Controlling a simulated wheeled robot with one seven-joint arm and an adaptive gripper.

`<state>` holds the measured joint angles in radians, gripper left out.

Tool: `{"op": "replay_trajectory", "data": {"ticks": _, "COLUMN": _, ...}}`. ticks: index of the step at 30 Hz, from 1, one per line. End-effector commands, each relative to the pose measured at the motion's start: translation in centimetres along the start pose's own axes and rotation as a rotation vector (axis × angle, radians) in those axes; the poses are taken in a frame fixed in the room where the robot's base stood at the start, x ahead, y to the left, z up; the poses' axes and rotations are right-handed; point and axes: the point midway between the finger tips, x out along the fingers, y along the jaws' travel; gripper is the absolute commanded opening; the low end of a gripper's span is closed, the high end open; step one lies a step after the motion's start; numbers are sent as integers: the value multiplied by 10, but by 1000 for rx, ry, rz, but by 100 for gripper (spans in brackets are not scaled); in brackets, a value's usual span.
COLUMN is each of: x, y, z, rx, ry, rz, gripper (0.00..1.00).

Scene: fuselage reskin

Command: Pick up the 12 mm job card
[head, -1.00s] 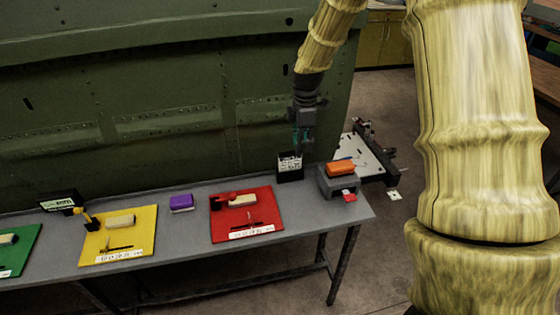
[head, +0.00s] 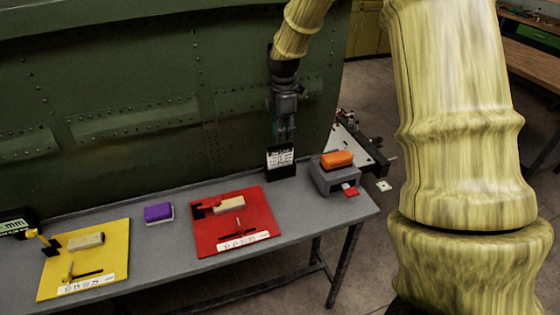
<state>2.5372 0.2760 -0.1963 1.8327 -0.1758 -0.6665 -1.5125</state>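A white card with dark print (head: 280,156) stands upright in a black holder (head: 283,172) at the back edge of the grey bench. The print is too small to read, so I cannot tell whether it is the 12 mm job card. My gripper (head: 285,138) points down just above and slightly behind the card's top edge. Its fingers look narrow from this side, and I cannot tell whether they are apart or touch the card.
The green fuselage panel (head: 130,110) rises close behind my gripper. On the bench (head: 175,250) are a red board (head: 255,205), a yellow board (head: 115,240), a purple block (head: 158,212), and a grey box (head: 325,180) with an orange block (head: 337,159) on top.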

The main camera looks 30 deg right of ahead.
Motion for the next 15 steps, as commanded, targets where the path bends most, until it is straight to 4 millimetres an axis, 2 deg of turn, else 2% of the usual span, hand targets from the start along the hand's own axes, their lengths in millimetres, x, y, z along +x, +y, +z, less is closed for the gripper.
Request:
{"op": "replay_trajectory", "data": {"ticks": 9, "x": 37, "y": 1, "z": -6, "rx": -7, "ry": -2, "rz": -3, "gripper": 30}}
{"op": "replay_trajectory", "data": {"ticks": 15, "x": 46, "y": 1, "z": -5, "rx": -6, "ry": -1, "rz": -2, "gripper": 30}}
